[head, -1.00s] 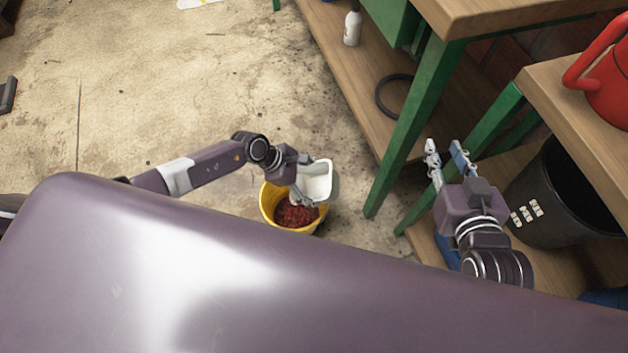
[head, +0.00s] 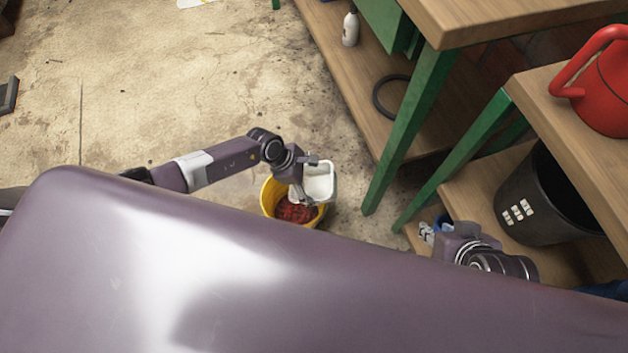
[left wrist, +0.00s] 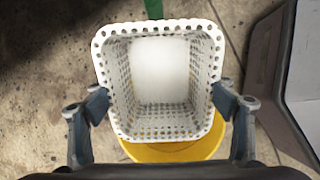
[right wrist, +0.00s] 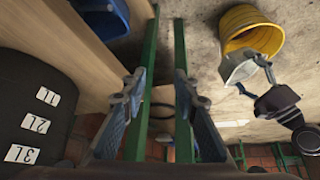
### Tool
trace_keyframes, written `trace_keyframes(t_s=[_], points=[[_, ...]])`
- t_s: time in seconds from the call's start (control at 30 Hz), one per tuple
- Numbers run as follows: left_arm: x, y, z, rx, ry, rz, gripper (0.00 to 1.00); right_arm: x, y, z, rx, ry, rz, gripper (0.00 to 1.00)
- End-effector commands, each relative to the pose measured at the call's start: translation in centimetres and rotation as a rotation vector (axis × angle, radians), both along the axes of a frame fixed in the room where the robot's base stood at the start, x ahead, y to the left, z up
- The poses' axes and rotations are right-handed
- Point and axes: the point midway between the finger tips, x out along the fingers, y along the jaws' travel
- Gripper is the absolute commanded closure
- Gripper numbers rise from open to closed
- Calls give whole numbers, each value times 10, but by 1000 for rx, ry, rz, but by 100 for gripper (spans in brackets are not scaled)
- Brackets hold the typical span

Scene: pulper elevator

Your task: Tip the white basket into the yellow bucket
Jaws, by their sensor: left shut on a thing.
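The white perforated basket (head: 321,181) is tilted over the right side of the yellow bucket (head: 268,196) on the floor. Red contents (head: 296,211) lie in the bucket. My left gripper (head: 300,196) is shut on the basket. In the left wrist view the basket (left wrist: 160,133) sits between the fingers (left wrist: 160,93), its inside looks empty, and the bucket's yellow rim (left wrist: 175,152) shows below it. My right gripper (head: 434,230) is empty beside the lower shelf; the right wrist view shows its fingers (right wrist: 159,82) apart.
A green-legged wooden bench (head: 425,95) stands right of the bucket. A black bin (head: 530,205) is on a lower shelf and a red can (head: 605,90) on the top at right. Open floor is at left.

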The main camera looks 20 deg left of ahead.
Motion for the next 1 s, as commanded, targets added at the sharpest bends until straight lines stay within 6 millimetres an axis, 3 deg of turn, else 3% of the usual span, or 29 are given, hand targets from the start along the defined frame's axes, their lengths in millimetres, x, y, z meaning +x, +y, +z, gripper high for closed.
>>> trace_keyframes(t_s=[0.4, 0.6, 1.0], points=[[1, -2, -2, 99, 30, 0, 57, -55, -16, -7, -44, 217, -17, 73], [1, -3, -7, 193, 61, -2, 57, -53, -15, 0, -43, 211, -17, 73], [2, -3, -5, 208, 66, 0, 57, -52, -15, -2, -42, 212, -17, 73]])
